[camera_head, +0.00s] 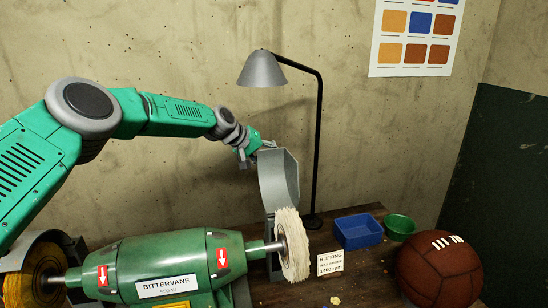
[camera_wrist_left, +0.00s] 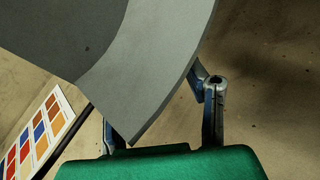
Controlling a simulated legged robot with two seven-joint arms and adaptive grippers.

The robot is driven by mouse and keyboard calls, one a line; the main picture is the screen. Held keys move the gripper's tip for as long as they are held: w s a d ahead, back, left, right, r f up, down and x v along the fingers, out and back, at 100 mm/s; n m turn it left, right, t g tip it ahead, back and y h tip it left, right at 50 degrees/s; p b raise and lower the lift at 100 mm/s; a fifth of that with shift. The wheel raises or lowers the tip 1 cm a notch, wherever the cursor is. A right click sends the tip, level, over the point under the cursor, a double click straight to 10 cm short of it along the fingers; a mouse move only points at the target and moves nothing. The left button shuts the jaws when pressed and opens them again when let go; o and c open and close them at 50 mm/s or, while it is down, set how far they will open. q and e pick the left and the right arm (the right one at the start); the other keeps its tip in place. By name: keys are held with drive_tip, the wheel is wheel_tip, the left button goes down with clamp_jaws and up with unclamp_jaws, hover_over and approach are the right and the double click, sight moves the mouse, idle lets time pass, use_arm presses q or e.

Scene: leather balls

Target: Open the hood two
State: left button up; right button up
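A grey curved hood (camera_head: 279,180) stands upright behind and above the white buffing wheel (camera_head: 291,245), at the right end of the green grinder (camera_head: 165,268). The wheel's face is uncovered. My left gripper (camera_head: 252,152) is at the hood's upper left edge. In the left wrist view the hood (camera_wrist_left: 150,75) fills the upper middle and hides part of one finger. The fingers of my left gripper (camera_wrist_left: 163,118) are spread apart; I cannot tell whether either touches the hood. A second grey hood (camera_head: 48,240) curves over the brown-yellow wheel at the left. My right gripper is not visible.
A desk lamp (camera_head: 262,70) stands behind the hood, its post close to the right. A label card (camera_head: 330,264), blue tray (camera_head: 358,231), green bowl (camera_head: 399,226) and brown leather ball (camera_head: 438,270) occupy the table's right side. A concrete wall is behind.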

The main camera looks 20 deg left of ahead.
use_arm(q)
drive_tip(key=shift+s+a+r, duration=0.1)
drive_tip(key=shift+s+a, duration=0.3)
drive_tip(key=shift+a, duration=0.25)
drive_tip(key=v, duration=1.1)
drive_tip(key=shift+s, duration=0.15)
